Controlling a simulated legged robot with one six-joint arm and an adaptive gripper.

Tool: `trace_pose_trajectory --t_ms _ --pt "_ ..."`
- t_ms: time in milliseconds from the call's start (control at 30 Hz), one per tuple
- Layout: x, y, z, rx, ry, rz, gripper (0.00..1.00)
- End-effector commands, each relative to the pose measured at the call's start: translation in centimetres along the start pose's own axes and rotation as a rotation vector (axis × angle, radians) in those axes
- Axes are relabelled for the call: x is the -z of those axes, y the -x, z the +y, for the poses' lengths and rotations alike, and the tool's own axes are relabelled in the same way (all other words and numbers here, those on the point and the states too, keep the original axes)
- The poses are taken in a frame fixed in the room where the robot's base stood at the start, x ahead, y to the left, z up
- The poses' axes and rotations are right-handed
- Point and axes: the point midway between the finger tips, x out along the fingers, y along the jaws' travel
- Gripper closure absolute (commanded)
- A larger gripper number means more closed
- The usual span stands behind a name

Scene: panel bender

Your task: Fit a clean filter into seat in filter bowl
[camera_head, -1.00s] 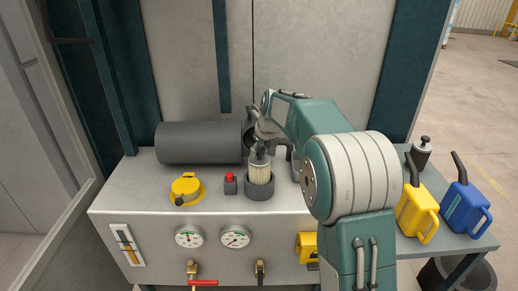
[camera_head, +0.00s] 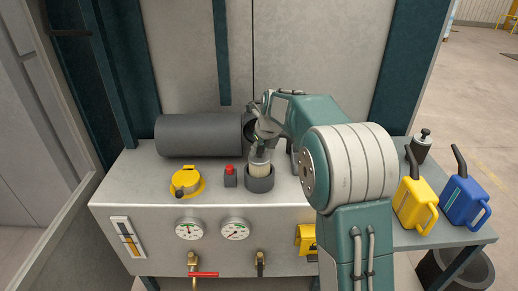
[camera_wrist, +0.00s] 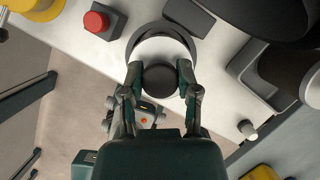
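The clean filter (camera_head: 260,169), pale and pleated with a dark cap, stands about upright, its lower part inside the dark grey filter bowl (camera_head: 260,185) on the bench top. The bowl's wall hides its lower end and the seat, so I cannot tell whether it touches the seat. My gripper (camera_head: 261,147) is above the bowl, shut on the filter's top. In the wrist view, the two fingers of my gripper (camera_wrist: 160,76) close on opposite sides of the round dark cap (camera_wrist: 160,79).
A red button on a grey box (camera_head: 230,176) stands close left of the bowl, with a yellow round cap (camera_head: 187,183) beyond it. A dark cylinder (camera_head: 200,135) lies behind. Yellow (camera_head: 416,205) and blue (camera_head: 465,201) jugs stand on the right side table.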

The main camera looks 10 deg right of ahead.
Motion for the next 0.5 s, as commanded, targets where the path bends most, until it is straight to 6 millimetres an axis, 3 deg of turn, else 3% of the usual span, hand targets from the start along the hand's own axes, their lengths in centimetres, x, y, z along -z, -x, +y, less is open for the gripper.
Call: trace_pose_trajectory --t_ms 33,100,500 --pt "-0.04 0.05 -0.01 0.000 0.000 -0.001 0.40" --pt "-0.04 0.05 -0.01 0.000 0.000 -0.001 0.18" --pt "-0.01 0.11 -0.01 0.000 0.000 0.000 0.18"
